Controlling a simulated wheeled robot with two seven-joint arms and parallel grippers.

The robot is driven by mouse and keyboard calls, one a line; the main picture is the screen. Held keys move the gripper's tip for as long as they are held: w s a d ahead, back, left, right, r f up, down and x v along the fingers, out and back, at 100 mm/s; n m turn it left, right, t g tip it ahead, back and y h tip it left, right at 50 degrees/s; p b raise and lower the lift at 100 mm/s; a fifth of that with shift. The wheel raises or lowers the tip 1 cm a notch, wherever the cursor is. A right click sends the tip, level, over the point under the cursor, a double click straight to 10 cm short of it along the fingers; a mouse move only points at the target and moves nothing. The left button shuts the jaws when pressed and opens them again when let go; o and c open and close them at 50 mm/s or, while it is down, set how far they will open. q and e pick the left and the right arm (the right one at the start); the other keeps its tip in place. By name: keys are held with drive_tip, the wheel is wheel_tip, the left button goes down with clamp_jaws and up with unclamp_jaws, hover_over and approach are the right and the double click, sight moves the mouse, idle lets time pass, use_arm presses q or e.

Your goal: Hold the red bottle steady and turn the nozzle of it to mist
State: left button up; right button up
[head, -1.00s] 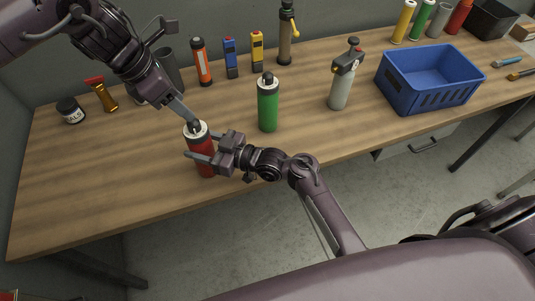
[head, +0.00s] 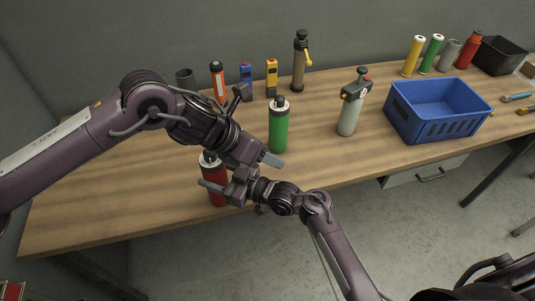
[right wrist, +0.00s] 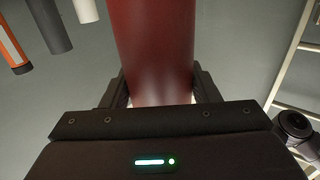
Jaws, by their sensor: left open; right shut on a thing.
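The red bottle (head: 217,197) stands upright near the table's front edge. Its white top and dark nozzle (head: 209,156) show just left of my left gripper; the nozzle's setting is too small to read. My right gripper (head: 214,181) is shut around the bottle's body. In the right wrist view the red body (right wrist: 155,45) lies between the two fingers. My left gripper (head: 270,162) is open and empty, to the right of the nozzle and apart from it, above my right gripper and just in front of the green bottle (head: 279,130).
A grey sprayer (head: 348,117) and a blue crate (head: 437,130) stand to the right. Several tools and bottles line the back, including a brown pump (head: 300,68) and an orange bottle (head: 217,80). The table's left front (head: 100,210) is clear.

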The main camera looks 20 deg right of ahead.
use_arm(q)
drive_tip(key=shift+s+d, duration=0.15)
drive_tip(key=shift+d, duration=0.15)
use_arm(e)
drive_tip(key=o, duration=1.3)
drive_tip(key=shift+c, duration=0.2)
drive_tip(key=shift+d, duration=0.1)
